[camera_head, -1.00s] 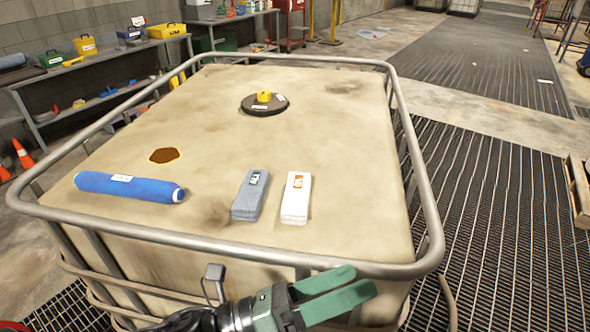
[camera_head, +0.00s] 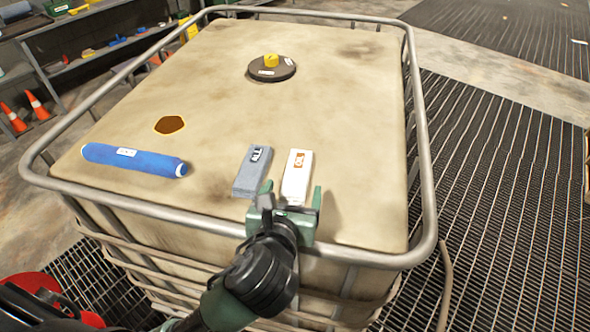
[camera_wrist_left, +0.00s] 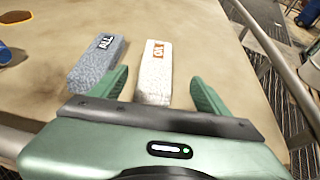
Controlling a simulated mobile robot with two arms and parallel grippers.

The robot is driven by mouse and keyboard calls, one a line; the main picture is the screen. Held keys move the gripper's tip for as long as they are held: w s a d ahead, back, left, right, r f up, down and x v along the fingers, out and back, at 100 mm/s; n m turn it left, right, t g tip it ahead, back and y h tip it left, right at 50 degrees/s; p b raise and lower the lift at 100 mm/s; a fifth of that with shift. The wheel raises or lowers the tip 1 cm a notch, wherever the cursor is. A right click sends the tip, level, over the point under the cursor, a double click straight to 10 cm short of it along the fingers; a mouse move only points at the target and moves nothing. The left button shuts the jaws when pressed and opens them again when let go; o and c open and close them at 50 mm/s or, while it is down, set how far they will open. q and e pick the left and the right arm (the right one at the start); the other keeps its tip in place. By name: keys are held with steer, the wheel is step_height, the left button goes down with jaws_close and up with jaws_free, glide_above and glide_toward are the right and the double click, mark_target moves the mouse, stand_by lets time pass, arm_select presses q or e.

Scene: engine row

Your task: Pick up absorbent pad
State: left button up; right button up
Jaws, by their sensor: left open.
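Two folded pads lie side by side on top of the beige tank. The grey-blue pad (camera_head: 252,171) is on the left and reads "ALL" or similar. The white pad (camera_head: 297,176) with an orange label is on the right. My left gripper (camera_head: 291,196) is open at the near end of the white pad. In the left wrist view, the white pad (camera_wrist_left: 155,72) lies between the open green fingers, and the grey pad (camera_wrist_left: 96,66) is just outside the left finger. Whether the fingers touch either pad cannot be told. My right gripper does not show.
A metal rail (camera_head: 428,190) runs around the tank top (camera_head: 330,110). A blue roll (camera_head: 134,160) lies at left, near a dark brown spill (camera_head: 169,125). A black lid with a yellow cap (camera_head: 271,60) is farther back. The tank top's right side is clear.

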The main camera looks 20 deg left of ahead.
mark_target(297, 171)
arm_select(q)
steer(key=p+x, duration=0.1)
steer(key=x, duration=0.3)
steer(key=shift+w+a, duration=0.1)
steer(key=shift+w, duration=0.15)
steer(key=shift+w+a+f, duration=0.1)
steer(key=shift+w+f, duration=0.1)
steer(key=shift+w, duration=0.35)
steer(key=p+x, duration=0.2)
steer(key=x, duration=0.2)
steer(key=shift+a, duration=0.2)
steer(key=shift+w+f, duration=0.25)
steer(key=shift+w, duration=0.1)
steer(key=shift+c, duration=0.9)
steer(key=c, duration=1.3)
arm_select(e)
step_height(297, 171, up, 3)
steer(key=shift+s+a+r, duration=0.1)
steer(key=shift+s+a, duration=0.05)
arm_select(q)
steer(key=shift+o, duration=0.2)
steer(key=shift+r, duration=0.15)
